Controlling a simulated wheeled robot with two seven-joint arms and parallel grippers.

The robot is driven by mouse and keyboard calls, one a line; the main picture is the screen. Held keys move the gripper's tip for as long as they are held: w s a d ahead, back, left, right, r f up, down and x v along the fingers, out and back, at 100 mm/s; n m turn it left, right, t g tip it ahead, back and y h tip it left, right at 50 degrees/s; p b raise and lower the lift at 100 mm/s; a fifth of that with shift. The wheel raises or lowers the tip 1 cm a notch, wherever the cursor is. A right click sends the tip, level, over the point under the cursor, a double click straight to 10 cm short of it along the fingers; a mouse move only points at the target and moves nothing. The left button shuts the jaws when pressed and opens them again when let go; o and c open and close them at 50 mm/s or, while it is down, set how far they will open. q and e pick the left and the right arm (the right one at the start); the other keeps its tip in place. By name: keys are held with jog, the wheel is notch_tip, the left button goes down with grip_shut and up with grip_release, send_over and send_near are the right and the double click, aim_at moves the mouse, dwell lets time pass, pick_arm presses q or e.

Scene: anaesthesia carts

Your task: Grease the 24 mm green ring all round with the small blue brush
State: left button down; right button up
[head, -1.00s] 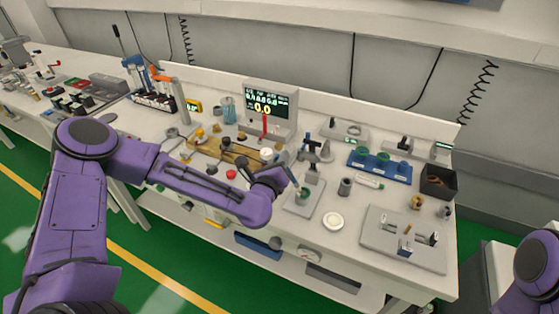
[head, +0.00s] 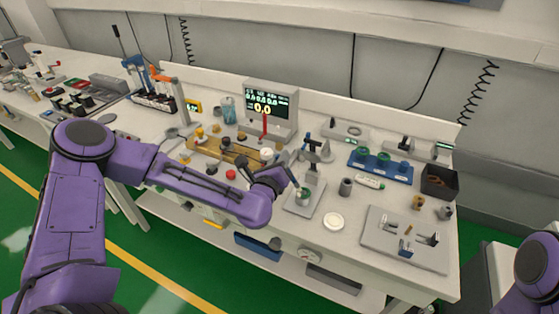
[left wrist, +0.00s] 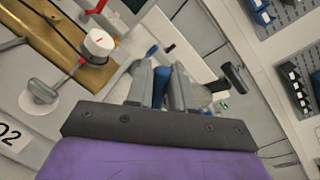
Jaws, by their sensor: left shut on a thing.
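My left gripper (head: 287,170) reaches over the front middle of the bench. In the left wrist view, its two grey fingers (left wrist: 162,78) are shut on the blue handle of the small brush (left wrist: 160,88). The bristle end is hidden there. A green ring (head: 303,193) sits on a small grey stand, just below and right of the gripper in the head view. The brush tip seems close to it, but I cannot tell whether they touch. Other green rings (head: 382,157) sit on a blue tray (head: 372,167). My right gripper is out of view.
A grey post fixture (head: 314,170) stands close behind the ring. A grey cylinder (head: 345,187) and a white round dish (head: 333,221) stand to the right. A grey plate (head: 380,238) with clamps lies farther right. A display (head: 268,104) stands at the back.

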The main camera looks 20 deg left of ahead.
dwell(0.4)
pick_arm(q)
jog(key=shift+r+p, duration=1.9)
jog(key=shift+r, duration=1.65)
jog(key=shift+f, duration=0.1)
